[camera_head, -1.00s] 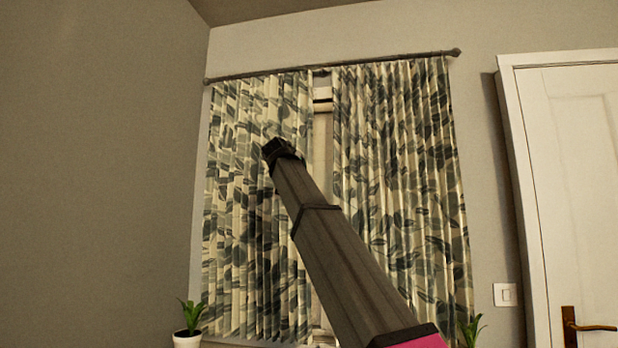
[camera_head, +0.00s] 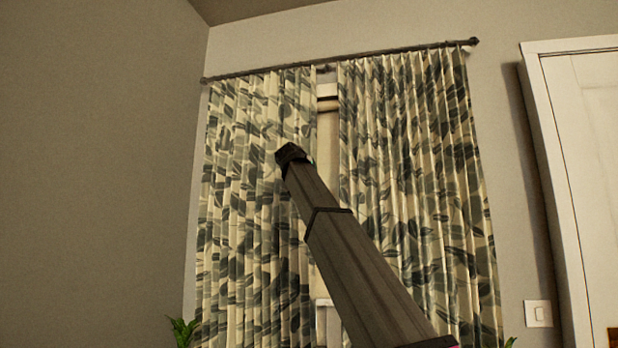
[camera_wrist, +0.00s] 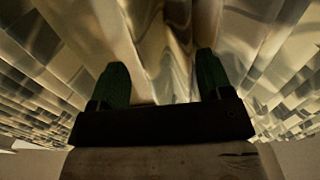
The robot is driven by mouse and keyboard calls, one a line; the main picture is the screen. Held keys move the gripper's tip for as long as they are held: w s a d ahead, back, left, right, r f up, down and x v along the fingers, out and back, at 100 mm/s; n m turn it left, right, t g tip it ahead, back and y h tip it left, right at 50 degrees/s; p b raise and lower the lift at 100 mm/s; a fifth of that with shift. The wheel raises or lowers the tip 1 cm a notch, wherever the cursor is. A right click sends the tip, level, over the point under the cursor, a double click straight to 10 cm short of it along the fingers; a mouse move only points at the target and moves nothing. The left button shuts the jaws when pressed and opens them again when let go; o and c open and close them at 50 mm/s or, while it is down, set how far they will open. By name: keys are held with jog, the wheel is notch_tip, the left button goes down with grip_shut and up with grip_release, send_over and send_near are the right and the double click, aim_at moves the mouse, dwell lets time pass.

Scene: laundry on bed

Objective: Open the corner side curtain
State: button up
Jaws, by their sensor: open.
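The corner side curtain (camera_head: 245,210) is the left panel, patterned with grey-green leaves on cream, hanging from the rod beside the left wall. The right curtain (camera_head: 425,190) hangs beside it, with a narrow gap of window between them. In the wrist view, my gripper (camera_wrist: 160,80) is open, its two dark green fingers apart, with pale curtain folds (camera_wrist: 165,50) in front of and between them. In the head view, my arm reaches up to the inner part of the left curtain and hides some of it. I cannot tell whether the fingers touch the cloth.
The dark curtain rod (camera_head: 340,62) runs above both panels. A white door (camera_head: 590,170) and a light switch (camera_head: 538,313) are on the right. A green plant (camera_head: 183,331) stands low at the left. The plain left wall (camera_head: 95,170) is bare.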

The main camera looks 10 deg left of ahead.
jog(key=w, duration=0.6)
